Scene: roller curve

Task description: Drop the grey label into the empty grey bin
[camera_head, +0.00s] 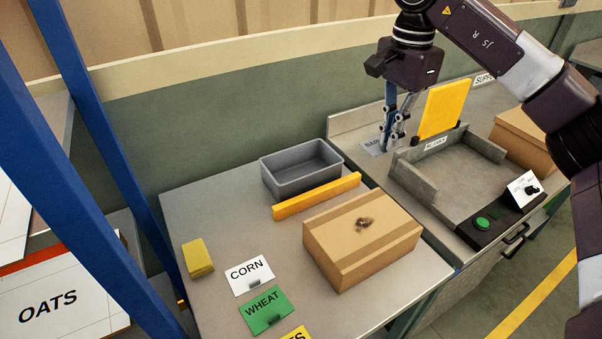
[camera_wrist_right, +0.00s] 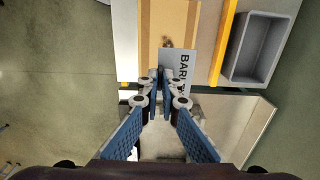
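The grey label (camera_head: 372,147), printed BARLEY, hangs under my right gripper (camera_head: 391,143) in the camera_head view. In the right wrist view the fingertips (camera_wrist_right: 160,76) are closed together at the edge of the label (camera_wrist_right: 176,70), and they appear to hold it. The grey bin (camera_head: 290,188) stands on the table to the left of the gripper, and its inside is empty. It also shows at the upper right of the right wrist view (camera_wrist_right: 258,50). The label is apart from the bin. My left gripper is not in view.
A yellow bar (camera_head: 317,196) and a cardboard box (camera_head: 350,245) lie in front of the bin. White CORN (camera_head: 250,272) and green WHEAT (camera_head: 267,309) labels and a yellow block (camera_head: 197,258) lie nearer. A grey tray (camera_head: 440,185) with an upright yellow panel (camera_head: 441,108) stands right.

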